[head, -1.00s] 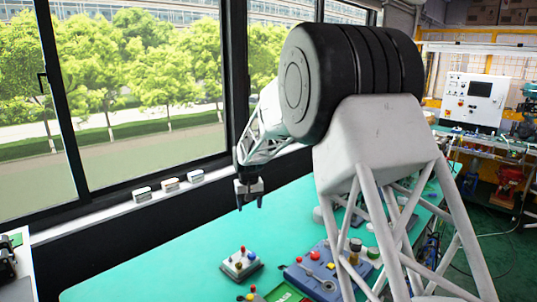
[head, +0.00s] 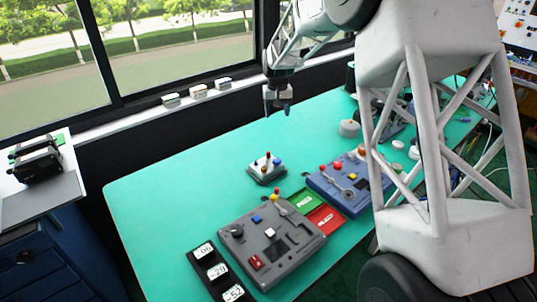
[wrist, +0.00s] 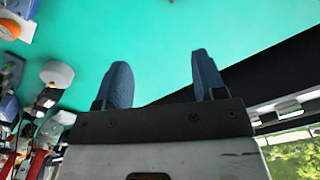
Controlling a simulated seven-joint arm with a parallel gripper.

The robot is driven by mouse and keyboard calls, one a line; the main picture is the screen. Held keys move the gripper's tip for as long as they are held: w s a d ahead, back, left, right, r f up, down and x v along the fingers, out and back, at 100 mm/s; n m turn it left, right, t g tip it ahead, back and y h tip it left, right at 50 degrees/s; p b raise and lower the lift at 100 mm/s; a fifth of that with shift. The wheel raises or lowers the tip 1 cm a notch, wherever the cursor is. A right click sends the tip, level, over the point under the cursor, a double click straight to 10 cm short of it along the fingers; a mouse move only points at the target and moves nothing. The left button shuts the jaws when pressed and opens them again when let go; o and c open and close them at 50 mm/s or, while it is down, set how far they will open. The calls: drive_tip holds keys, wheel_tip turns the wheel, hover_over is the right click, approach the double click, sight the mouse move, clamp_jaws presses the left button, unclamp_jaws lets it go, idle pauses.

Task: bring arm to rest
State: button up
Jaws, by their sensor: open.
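My gripper (head: 278,112) hangs from my arm above the back part of the green table (head: 150,200), near the window side, with its fingers pointing down. In the wrist view my gripper (wrist: 158,80) shows two blue fingers spread apart with nothing between them. Green table top (wrist: 150,30) and a dark strip by the window lie beyond the fingers. The gripper is open and touches nothing that I can see.
A grey panel (head: 295,262) with knobs, a blue panel (head: 335,197), a small button box (head: 266,177) and green (head: 305,200) and red (head: 326,219) plates lie on the table. Number displays (head: 217,271) stand at the front. The table's left part is clear.

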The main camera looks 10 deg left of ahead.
idle(0.4)
drive_tip(key=s+d+r+m, duration=0.1)
drive_tip(key=s+d+r, duration=0.45)
drive_tip(key=s, duration=0.35)
drive_tip(key=s+d+r+t, duration=0.1)
drive_tip(key=s+d+r, duration=0.45)
drive_tip(key=s, duration=0.25)
drive_tip(key=s+d+r+m, duration=0.1)
drive_tip(key=s+d+r, duration=0.4)
drive_tip(key=s, duration=0.4)
drive_tip(key=s+d+f, duration=0.1)
drive_tip(key=s+d, duration=0.2)
drive_tip(key=s, duration=0.6)
drive_tip(key=s+d+f+t, duration=0.1)
drive_tip(key=s+d+f, duration=0.1)
drive_tip(key=s, duration=0.8)
drive_tip(key=s+d+f+m, duration=0.1)
drive_tip(key=s+d, duration=0.3)
drive_tip(key=s, duration=0.6)
drive_tip(key=shift+d+f+t, duration=0.15)
drive_tip(key=shift+d+t, duration=0.1)
drive_tip(key=shift+t, duration=0.05)
drive_tip(key=shift+c, duration=0.2)
